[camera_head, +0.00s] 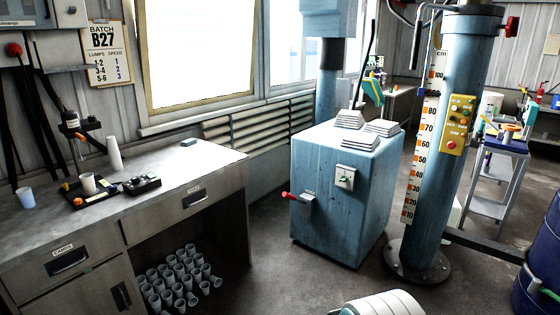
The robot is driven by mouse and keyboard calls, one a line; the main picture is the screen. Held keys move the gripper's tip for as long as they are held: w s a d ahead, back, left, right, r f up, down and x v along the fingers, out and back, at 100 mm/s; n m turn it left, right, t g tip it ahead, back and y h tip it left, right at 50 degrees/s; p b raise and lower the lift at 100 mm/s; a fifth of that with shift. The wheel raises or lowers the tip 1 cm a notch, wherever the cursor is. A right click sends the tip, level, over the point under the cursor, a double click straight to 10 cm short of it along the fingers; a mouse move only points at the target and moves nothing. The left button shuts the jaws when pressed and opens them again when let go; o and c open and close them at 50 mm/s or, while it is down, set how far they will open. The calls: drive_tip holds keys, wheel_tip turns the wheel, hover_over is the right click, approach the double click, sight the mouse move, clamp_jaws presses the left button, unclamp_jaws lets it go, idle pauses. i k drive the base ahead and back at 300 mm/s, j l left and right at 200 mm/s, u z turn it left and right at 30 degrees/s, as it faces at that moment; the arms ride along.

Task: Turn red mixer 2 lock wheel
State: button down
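No part is clearly marked as the mixer 2 lock wheel. A red knob (512,26) sticks out from the right side of the blue disperser column (462,110), near its top. I cannot tell whether it is the lock wheel. The column stands upright on a round floor flange and carries a height scale (423,150) and a yellow control panel (457,125). My gripper is not in view. A white rounded part at the bottom edge seems to be of my own arm; no fingers show.
A blue cabinet (335,215) with a red-tipped lever (286,195) stands left of the column. A workbench (130,190) fills the left, with several cups below. A dark blue drum (540,270) stands at the right edge. Floor between cabinet and column is clear.

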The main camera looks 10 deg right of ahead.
sight(512, 27)
drive_tip(key=i+l+z, duration=0.1)
drive_tip(key=i+z, duration=0.2)
drive_tip(key=i, duration=0.3)
drive_tip(key=i+z, duration=0.25)
drive_tip(key=i, duration=0.35)
drive_tip(key=i+j+z, duration=0.3)
drive_tip(key=i, duration=0.3)
drive_tip(key=l, duration=0.1)
